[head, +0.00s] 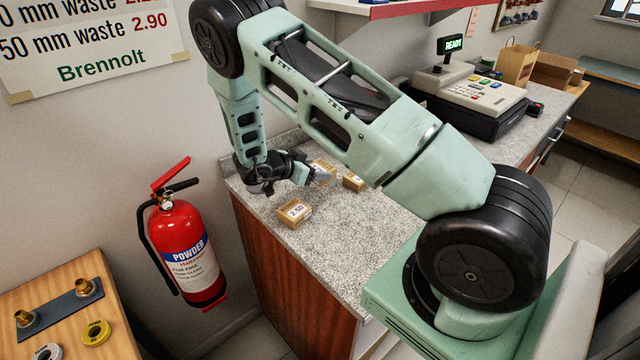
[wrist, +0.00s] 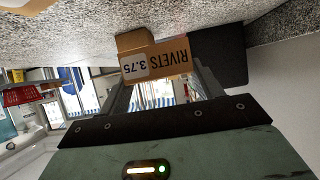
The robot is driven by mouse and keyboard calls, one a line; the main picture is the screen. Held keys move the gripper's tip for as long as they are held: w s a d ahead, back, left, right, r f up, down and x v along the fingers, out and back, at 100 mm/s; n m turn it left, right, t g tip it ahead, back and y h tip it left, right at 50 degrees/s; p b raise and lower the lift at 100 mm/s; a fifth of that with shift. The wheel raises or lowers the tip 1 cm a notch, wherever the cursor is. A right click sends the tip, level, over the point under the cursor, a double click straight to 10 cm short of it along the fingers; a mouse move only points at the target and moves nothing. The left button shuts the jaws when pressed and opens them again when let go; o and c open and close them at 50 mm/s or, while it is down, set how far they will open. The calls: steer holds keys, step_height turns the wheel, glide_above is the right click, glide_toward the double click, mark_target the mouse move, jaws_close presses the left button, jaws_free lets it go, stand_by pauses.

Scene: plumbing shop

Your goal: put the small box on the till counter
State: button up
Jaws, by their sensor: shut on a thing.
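A small cardboard box (wrist: 155,64), printed RIVETS 3.75, sits between the fingers of my gripper (wrist: 163,84) in the wrist view, which is upside down. My gripper is shut on it. In the head view my gripper (head: 311,176) is low over the near-left end of the speckled counter (head: 340,235); the held box (head: 323,166) is partly hidden behind the fingers. The box is at or very close to the counter top; I cannot tell if it touches. The till (head: 470,98), its display reading READY, stands farther along the counter.
A box marked 2.50 (head: 294,212) lies near the counter's left edge, and another small box (head: 354,182) is right of my gripper. A red shelf (head: 400,8) overhangs the back. A fire extinguisher (head: 185,250) hangs left. The counter front is clear.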

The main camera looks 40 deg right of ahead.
mark_target(314, 195)
steer(key=shift+f+p, duration=0.8)
steer(key=shift+f, duration=1.9)
steer(key=shift+f, duration=0.2)
steer(key=o, duration=1)
steer(key=shift+o, duration=0.2)
steer(key=shift+r, duration=0.1)
